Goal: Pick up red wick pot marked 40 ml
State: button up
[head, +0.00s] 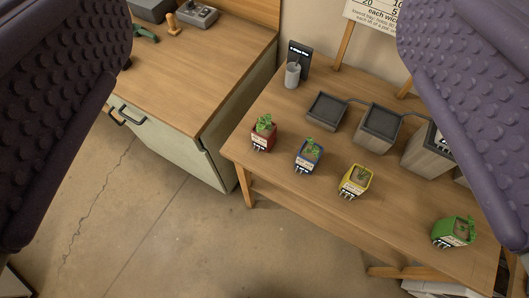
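The red wick pot (264,136) stands upright near the left front corner of a wooden table in the head view. It holds a small green plant and has a white label on its front; the print is too small to read. My gripper (265,110) is open, with its two purple padded fingers at the left and right edges of the picture. Nothing is between the fingers up close. The red pot is well beyond them, below and ahead.
Blue (308,156), yellow (355,181) and green (454,232) pots stand to the right of the red pot. Dark-topped tanks (379,123) joined by tubing and a grey cup (292,75) stand behind. A wooden-topped cabinet (195,75) is left of the table. Floor in front is clear.

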aim_at(263, 132)
jog(key=k, duration=0.15)
jog(key=i+j+z, duration=0.95)
jog(key=i, duration=0.15)
